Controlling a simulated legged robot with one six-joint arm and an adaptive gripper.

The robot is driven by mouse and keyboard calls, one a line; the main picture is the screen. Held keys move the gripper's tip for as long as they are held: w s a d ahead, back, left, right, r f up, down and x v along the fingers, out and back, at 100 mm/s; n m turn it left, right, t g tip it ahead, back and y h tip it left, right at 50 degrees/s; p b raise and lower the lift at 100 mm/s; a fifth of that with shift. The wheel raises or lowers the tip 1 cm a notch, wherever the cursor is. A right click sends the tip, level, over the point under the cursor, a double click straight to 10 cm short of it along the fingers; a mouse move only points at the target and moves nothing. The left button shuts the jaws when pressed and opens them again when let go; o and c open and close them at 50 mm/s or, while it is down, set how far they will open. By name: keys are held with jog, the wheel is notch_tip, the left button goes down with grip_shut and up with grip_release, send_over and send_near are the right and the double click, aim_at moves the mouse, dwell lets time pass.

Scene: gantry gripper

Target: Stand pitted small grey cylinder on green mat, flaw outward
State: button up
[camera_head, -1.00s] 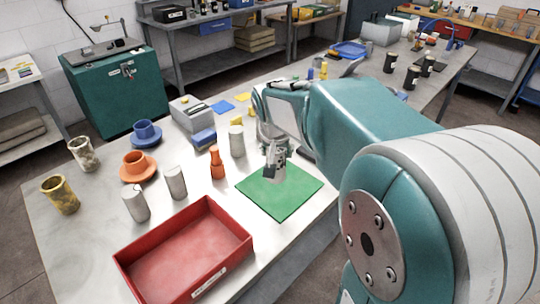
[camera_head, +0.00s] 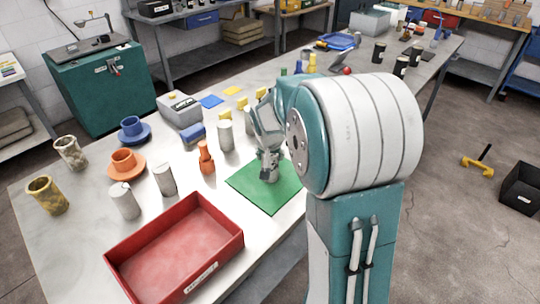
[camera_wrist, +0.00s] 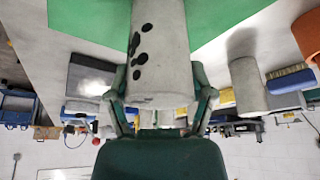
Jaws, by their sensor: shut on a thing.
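My gripper (camera_head: 268,156) is shut on a small grey cylinder (camera_head: 271,174) over the middle of the green mat (camera_head: 283,195). The cylinder looks upright in the head view, with its lower end at or close to the mat; I cannot tell whether it touches. In the wrist view the cylinder (camera_wrist: 168,40) sits between the two fingers, and several dark pits (camera_wrist: 140,45) mark its side, left of its middle. Its far end is cut off by the frame edge. The pits cannot be made out in the head view.
A red tray (camera_head: 222,252) stands in front of the mat. An orange bottle-like piece (camera_head: 206,160) and grey cylinders (camera_head: 124,202), (camera_head: 164,181) and (camera_head: 225,137) stand to the left. Orange and blue cups, small boxes and yellow blocks lie farther back. The mat's front part is bare.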

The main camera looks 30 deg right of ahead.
jog(key=o, duration=1.3)
jog(key=shift+f, duration=0.1)
jog(key=v, duration=1.1)
jog(key=s+a+n, duration=0.2)
jog(key=s+a, duration=0.2)
jog(key=s, duration=0.3)
jog(key=s+a+r+n+t+y, duration=0.1)
jog(key=s+a+n, duration=0.1)
jog(key=s+a, duration=0.2)
jog(key=s+a+r+n+y, duration=0.1)
jog(key=s+a, duration=0.3)
jog(key=s, duration=0.7)
jog(key=shift+a+n+t, duration=0.2)
jog(key=shift+n+t, duration=0.1)
jog(key=shift+n, duration=0.3)
